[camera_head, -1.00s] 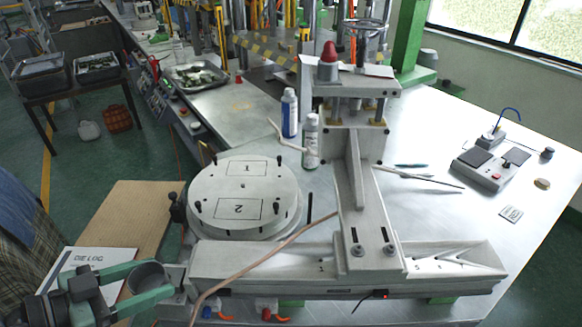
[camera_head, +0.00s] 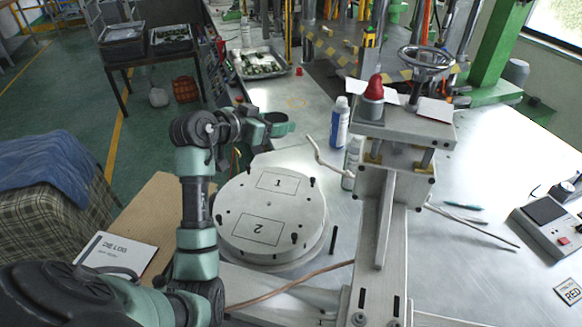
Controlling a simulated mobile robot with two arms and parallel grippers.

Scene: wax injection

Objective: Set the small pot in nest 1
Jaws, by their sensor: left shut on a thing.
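My left gripper (camera_head: 279,124) is shut on the small pot (camera_head: 276,117), a small grey round cup, and holds it up behind the round turntable (camera_head: 229,217). The fingers hide much of the pot. Nest 1 (camera_head: 279,181) is an outlined rectangle marked "1" on the far half of the turntable's top, and it is empty. The gripper is beyond it in the picture, apart from it. Nest 2 (camera_head: 257,229), marked "2", is on the near half and is also empty. My right gripper is not in view.
Short dark pins stand around the nests. A press (camera_head: 405,128) with a red-topped part (camera_head: 375,87) stands right of the turntable. A blue-and-white bottle (camera_head: 339,123) and a white bottle (camera_head: 351,163) stand between them. A die log sheet (camera_head: 118,253) lies at left.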

